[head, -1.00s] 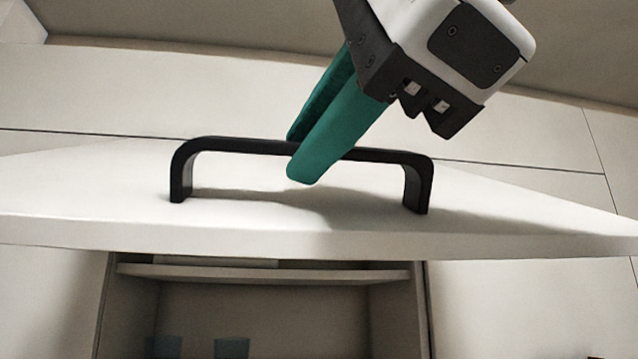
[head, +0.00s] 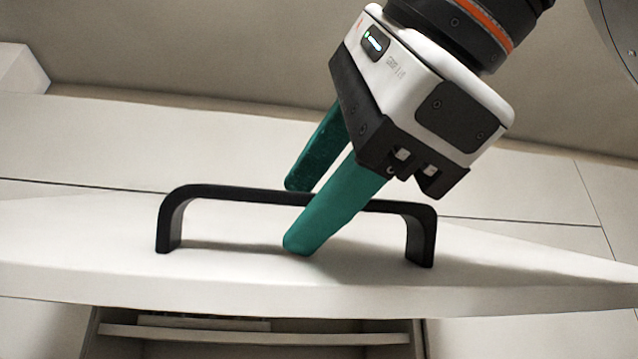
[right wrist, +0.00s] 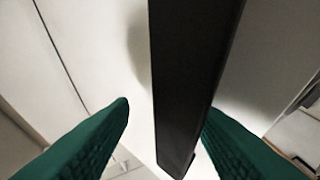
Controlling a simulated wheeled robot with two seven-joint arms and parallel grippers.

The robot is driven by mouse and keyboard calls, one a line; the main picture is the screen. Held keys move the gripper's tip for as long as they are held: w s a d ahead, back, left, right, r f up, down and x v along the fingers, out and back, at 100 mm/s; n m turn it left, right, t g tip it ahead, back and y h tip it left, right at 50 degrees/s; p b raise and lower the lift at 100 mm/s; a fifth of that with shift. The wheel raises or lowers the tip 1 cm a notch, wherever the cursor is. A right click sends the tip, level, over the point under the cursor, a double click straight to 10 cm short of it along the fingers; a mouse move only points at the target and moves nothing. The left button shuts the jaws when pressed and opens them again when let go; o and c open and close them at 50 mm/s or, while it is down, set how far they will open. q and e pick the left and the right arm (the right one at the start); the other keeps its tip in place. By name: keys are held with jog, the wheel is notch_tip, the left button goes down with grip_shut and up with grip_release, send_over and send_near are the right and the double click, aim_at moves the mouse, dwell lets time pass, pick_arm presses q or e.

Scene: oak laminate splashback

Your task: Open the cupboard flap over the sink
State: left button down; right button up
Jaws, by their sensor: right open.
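The white cupboard flap (head: 90,230) stands swung out and up, with its face showing from above and the open cupboard below its edge. A black bar handle (head: 228,194) is fixed on its face. My right gripper (head: 298,220) is open, its teal fingers on either side of the handle bar. In the right wrist view the handle (right wrist: 190,70) runs between the two fingers; a gap shows to the left finger, and the right finger is close to the bar, contact unclear. My left gripper is not in view. The sink is not in view.
Under the flap a cupboard shelf (head: 250,334) shows in the opening. Pale cabinet fronts (head: 110,140) lie behind the flap. A pale box-like shape (head: 20,68) is at the upper left. Room above the flap looks free apart from my right arm.

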jog(key=shift+s+d+r, duration=0.15)
jog(key=shift+s+d, duration=0.05)
jog(key=shift+s, duration=0.3)
jog(key=b+v, duration=0.2)
jog(key=v, duration=0.9)
jog(key=shift+w, duration=0.15)
